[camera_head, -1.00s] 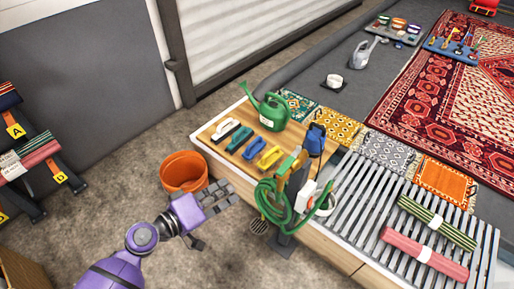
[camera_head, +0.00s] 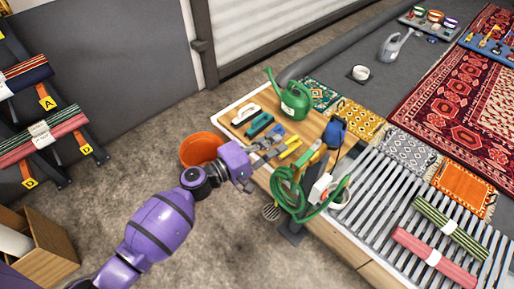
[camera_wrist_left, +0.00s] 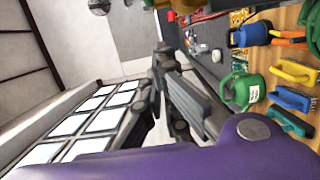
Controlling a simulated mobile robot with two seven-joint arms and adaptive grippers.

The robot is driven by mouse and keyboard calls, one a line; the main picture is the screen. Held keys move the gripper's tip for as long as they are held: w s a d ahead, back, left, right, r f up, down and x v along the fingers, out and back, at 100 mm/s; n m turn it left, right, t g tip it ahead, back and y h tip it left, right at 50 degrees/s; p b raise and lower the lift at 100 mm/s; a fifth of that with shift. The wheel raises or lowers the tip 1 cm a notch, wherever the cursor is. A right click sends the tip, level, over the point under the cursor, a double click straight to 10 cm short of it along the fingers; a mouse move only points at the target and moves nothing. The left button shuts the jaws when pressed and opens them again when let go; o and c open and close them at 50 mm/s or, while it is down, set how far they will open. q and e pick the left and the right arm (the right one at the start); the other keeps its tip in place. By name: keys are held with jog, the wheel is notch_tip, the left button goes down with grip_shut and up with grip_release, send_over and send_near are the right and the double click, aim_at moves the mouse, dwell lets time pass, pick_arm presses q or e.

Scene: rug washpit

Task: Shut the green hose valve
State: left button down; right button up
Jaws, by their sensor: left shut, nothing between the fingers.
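The green hose (camera_head: 290,188) hangs coiled on a dark post at the front edge of the wooden bench. Yellow and green valve parts (camera_head: 310,156) show at the post's top; the handle's exact position is too small to tell. My left gripper (camera_head: 268,150) is shut and empty, left of the post and apart from the valve, near the bench edge and the brushes. It fills the middle of the left wrist view (camera_wrist_left: 190,95). My right gripper is not in view.
A green watering can (camera_head: 291,101) and several brushes (camera_head: 258,125) stand on the bench. A blue item (camera_head: 335,130) is beside the post. An orange bucket (camera_head: 200,148) stands on the floor behind my left arm. Rolled rugs (camera_head: 432,256) lie on the slatted rack.

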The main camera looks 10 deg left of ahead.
aim_at(309, 153)
pick_arm(q)
jog(key=s+d+p, duration=0.1)
jog(key=s+d, duration=0.1)
jog(key=d, duration=0.1)
jog(key=shift+s, duration=0.2)
jog(key=shift+s, duration=0.1)
jog(key=shift+s+d+n+t+y, duration=0.25)
jog(key=shift+n+t+y, duration=0.15)
jog(key=shift+y, duration=0.1)
jog(key=shift+s+f, duration=0.1)
